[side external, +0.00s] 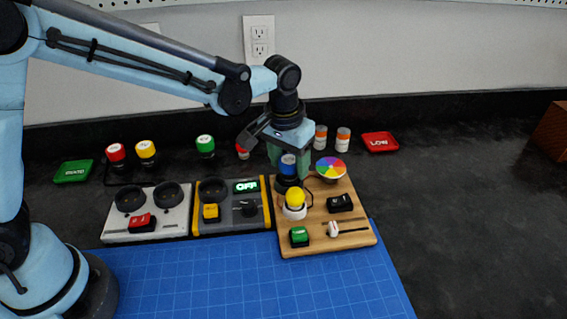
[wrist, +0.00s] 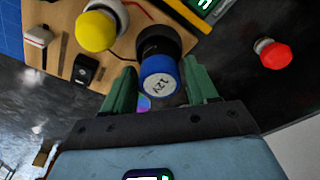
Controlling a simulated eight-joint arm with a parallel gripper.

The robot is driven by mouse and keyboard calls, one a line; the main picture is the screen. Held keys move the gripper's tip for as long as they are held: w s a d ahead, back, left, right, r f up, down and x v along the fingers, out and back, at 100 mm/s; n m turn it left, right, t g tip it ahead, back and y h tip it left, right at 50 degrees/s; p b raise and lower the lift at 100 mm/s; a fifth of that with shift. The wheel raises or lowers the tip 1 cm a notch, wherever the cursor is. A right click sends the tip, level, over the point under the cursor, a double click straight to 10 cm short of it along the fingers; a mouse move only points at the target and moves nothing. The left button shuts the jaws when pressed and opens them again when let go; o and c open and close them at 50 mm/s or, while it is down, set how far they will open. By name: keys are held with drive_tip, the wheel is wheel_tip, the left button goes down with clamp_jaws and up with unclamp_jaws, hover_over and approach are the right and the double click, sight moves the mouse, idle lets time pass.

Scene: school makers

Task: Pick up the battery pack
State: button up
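A blue-capped cylinder (wrist: 158,82), its white top marked what looks like "12V", stands in a black round holder on the wooden board; I take it to be the battery pack. It also shows in the side view (side external: 288,164), partly behind my gripper's fingers. My gripper (wrist: 160,72) points down over it. Its two green fingers are apart, one on each side of the blue cap in the wrist view, with a gap showing on both sides. In the side view my gripper (side external: 289,158) is at the cap; I cannot tell whether the fingers touch it.
The wooden board (side external: 354,240) also carries a yellow bulb (side external: 295,198), a colour wheel (side external: 330,168) and switches. A grey panel (side external: 232,226) with an "OFF" display and a white panel (side external: 175,232) stand left. Capped cylinders and a red tray (side external: 380,142) are behind.

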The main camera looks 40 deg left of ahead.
drive_tip(key=c, duration=0.9)
drive_tip(key=shift+o, duration=0.2)
drive_tip(key=shift+r, duration=0.1)
